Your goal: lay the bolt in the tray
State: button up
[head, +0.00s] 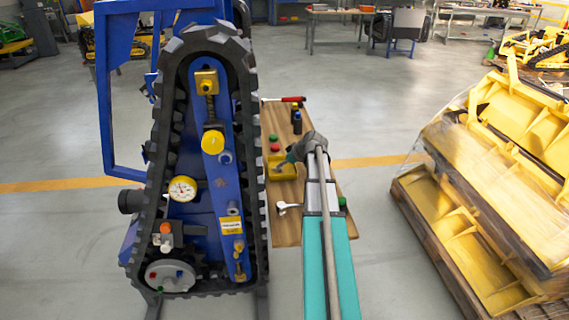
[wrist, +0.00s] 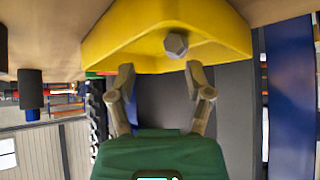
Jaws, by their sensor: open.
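The yellow tray (head: 287,174) sits on the wooden board, partly hidden by my gripper in the head view. In the wrist view the tray (wrist: 112,42) fills the top of the picture. The bolt (wrist: 176,44) shows there as a grey hexagonal head against the tray's yellow inside; its shank is hidden. I cannot make out the bolt in the head view. My gripper (wrist: 160,68) is open, with its two fingers apart at the tray's edge. The bolt appears beyond the fingertips, nearer the right one, and apart from both. In the head view my gripper (head: 287,161) is over the tray.
The blue tracked carrier (head: 210,180) stands close left of the wooden board (head: 286,235). A red-handled tool (head: 293,99), a dark cylinder (head: 297,125) and a white-headed tool (head: 284,208) lie around the tray. Yellow parts on a pallet (head: 440,235) stand right, across open floor.

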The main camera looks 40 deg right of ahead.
jog(key=shift+r, duration=0.15)
notch_tip(320, 180, up, 9)
jog(key=p, duration=0.9)
jog(key=shift+a, duration=0.1)
dwell(1.4)
